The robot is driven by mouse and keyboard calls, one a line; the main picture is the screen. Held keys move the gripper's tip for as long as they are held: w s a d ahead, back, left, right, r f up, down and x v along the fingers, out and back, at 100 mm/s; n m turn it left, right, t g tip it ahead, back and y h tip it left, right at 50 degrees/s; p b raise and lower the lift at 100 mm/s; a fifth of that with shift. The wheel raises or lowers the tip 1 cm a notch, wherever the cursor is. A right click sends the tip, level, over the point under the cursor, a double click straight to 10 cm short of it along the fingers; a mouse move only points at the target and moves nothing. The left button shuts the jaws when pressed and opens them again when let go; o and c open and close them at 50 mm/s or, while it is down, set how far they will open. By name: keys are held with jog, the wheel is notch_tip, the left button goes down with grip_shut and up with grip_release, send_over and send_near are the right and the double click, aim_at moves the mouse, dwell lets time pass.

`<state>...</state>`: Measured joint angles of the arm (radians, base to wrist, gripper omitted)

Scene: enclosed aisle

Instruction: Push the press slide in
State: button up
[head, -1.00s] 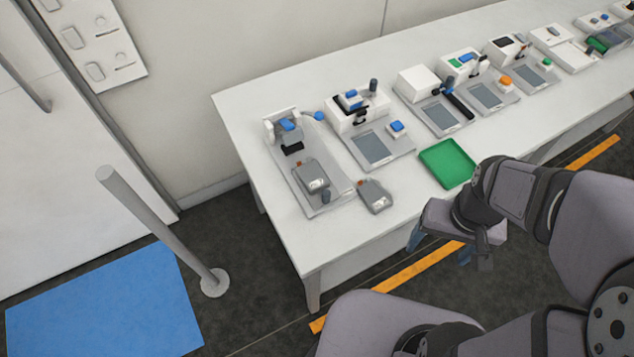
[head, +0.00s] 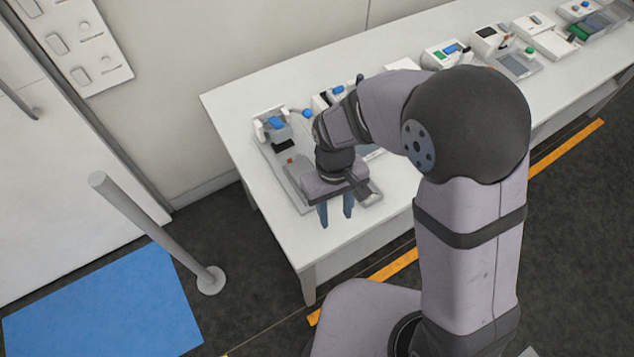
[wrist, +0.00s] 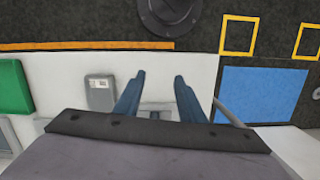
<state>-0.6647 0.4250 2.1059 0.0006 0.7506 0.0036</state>
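The press (head: 275,123), with a blue top and a blue-ended lever, stands at the table's left end on a grey base plate (head: 266,152). My gripper (head: 336,220) is above the front end of that plate, fingers pointing down, open and empty. It hides most of the press slide; only a small part with an orange-red spot (head: 292,160) shows behind it. In the wrist view the two blue fingers (wrist: 159,76) are apart. A grey piece of the press's front end (wrist: 156,107) shows between them, partly covered. I cannot tell whether they touch the slide.
A loose grey case (wrist: 100,92) lies on the table beside the fingers, and a green tray (wrist: 14,88) is farther left. Other devices (head: 440,55) stand along the table. A grey post (head: 155,232) and blue mat (head: 103,306) are left of the table.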

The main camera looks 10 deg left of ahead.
jog(key=shift+t+y, duration=0.6)
jog(key=shift+t, duration=0.1)
jog(key=w+a+r, duration=0.1)
jog(key=w+a, duration=0.1)
jog(key=w+a+r, duration=0.1)
jog(key=w+a, duration=0.1)
jog(key=w, duration=0.1)
jog(key=w+a+r, duration=0.2)
jog(key=shift+w+a, duration=0.1)
jog(key=shift+w, duration=0.2)
jog(key=shift+s+r, duration=0.1)
jog(key=shift+s+f, duration=0.1)
jog(key=shift+f, duration=0.55)
jog(key=shift+f+p, duration=0.85)
jog(key=shift+f, duration=2.2)
jog(key=shift+c, duration=0.5)
